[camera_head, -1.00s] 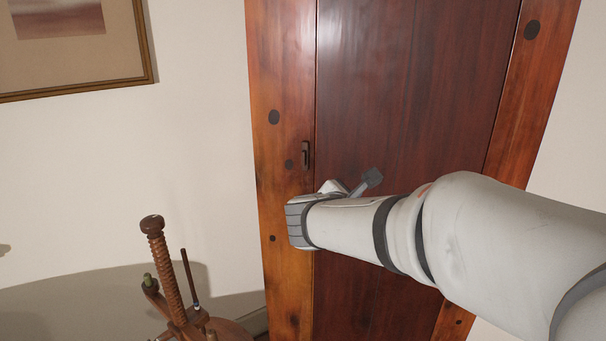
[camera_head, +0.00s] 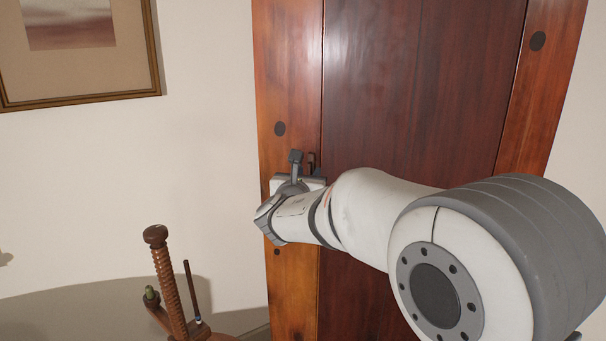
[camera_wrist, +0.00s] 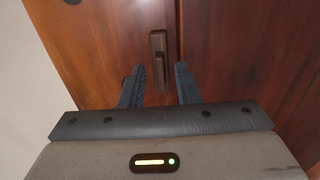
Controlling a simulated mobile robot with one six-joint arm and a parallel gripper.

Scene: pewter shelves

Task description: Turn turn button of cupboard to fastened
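The cupboard (camera_head: 420,80) has a dark red-brown door in a lighter orange-brown frame. Its turn button (camera_wrist: 158,45) is a small dark brown piece at the seam between the door and the left frame post. In the wrist view it stands upright, lengthwise along the seam. In the head view the turn button (camera_head: 311,160) is mostly hidden behind my gripper. My gripper (camera_wrist: 160,82) is open, its two fingers apart on either side of the button's lower end. I cannot tell whether either finger touches it.
A wooden spinning-wheel-like object with a threaded post (camera_head: 167,285) stands at the lower left. A framed picture (camera_head: 80,102) hangs on the pale wall at the upper left. The wall between the picture and the cupboard is bare.

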